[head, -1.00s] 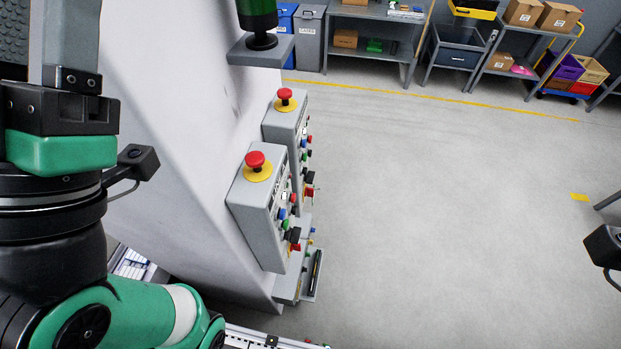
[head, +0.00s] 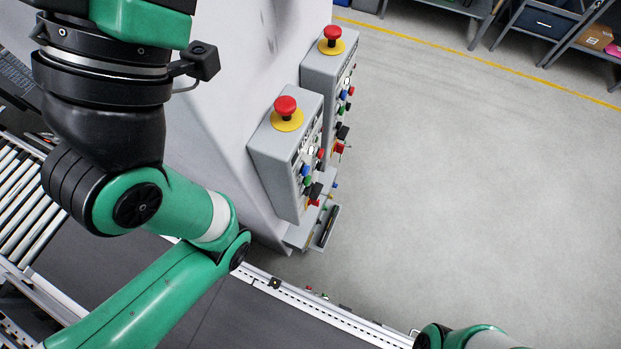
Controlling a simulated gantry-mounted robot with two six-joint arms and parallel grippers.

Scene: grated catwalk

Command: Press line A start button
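Two grey control boxes are fixed on a pale slanted panel: a nearer box (head: 270,165) and a farther box (head: 315,75). Each has a red mushroom button on a yellow ring on top, one on the nearer box (head: 286,105) and one on the farther box (head: 332,32). Their right faces carry small coloured buttons, including green, blue and red, seen at a steep angle. I cannot read any labels, so I cannot tell which button is line A start. My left arm stands left of the boxes, apart from them; its gripper fingers are outside the picture. My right gripper is also out of view.
A roller conveyor (head: 22,200) lies at the left. A dark belt surface with a pale slotted rail (head: 310,308) runs along the bottom. A small grey ledge (head: 313,228) sits below the boxes. The grey floor (head: 470,170) to the right is open, with shelves behind it.

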